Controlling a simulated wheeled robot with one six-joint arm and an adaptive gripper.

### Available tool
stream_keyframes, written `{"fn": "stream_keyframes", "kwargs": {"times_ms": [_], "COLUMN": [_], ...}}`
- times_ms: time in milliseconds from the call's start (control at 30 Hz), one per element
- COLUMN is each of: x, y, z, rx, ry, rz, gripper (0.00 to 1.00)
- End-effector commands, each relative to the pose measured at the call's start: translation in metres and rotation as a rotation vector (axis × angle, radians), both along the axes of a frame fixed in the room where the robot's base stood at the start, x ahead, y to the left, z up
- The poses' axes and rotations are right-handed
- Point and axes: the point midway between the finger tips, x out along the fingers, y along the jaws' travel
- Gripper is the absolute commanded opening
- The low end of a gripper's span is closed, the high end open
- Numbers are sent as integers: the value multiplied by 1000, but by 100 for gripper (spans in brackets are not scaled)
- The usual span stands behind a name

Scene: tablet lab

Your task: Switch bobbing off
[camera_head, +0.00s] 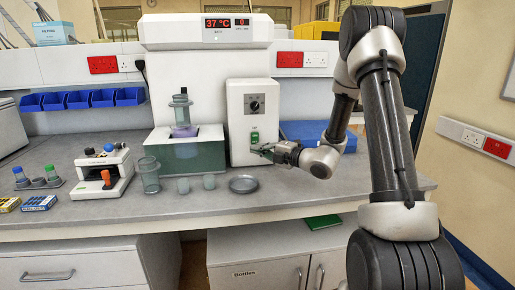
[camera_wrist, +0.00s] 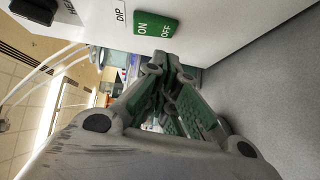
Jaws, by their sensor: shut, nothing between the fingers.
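The green rocker switch (camera_head: 255,136) sits on the front of the white control box (camera_head: 236,120), below a dark dial (camera_head: 254,106). In the wrist view the switch (camera_wrist: 157,29) reads ON and OFF, beside a DIP label (camera_wrist: 119,14). My gripper (camera_head: 262,150) is shut and empty, just below and in front of the switch. Its closed fingertips (camera_wrist: 168,62) lie close to the OFF end in the wrist view; I cannot tell whether they touch. A basket assembly (camera_head: 181,108) stands over the water bath (camera_head: 186,155), with purple liquid under it. I cannot tell if it is moving.
A display (camera_head: 228,24) reads 37 °C and 0. A black switch (camera_wrist: 35,10) sits near the DIP switch. A glass beaker (camera_head: 149,174), small cups and a round dish (camera_head: 243,184) stand in front of the bath. A blue case (camera_head: 305,131) lies behind my arm.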

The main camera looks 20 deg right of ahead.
Motion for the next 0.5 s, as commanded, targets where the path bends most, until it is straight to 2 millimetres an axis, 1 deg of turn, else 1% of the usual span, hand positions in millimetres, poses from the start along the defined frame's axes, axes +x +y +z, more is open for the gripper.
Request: {"fn": "stream_keyframes", "kwargs": {"times_ms": [67, 167, 500], "x": [-5, -17, -66], "y": [-3, -13, -49], "z": [-2, -3, -9], "rx": [0, 1, 0], "ry": [0, 1, -1], "rz": [-1, -2, -3], "gripper": [0, 0, 0]}}
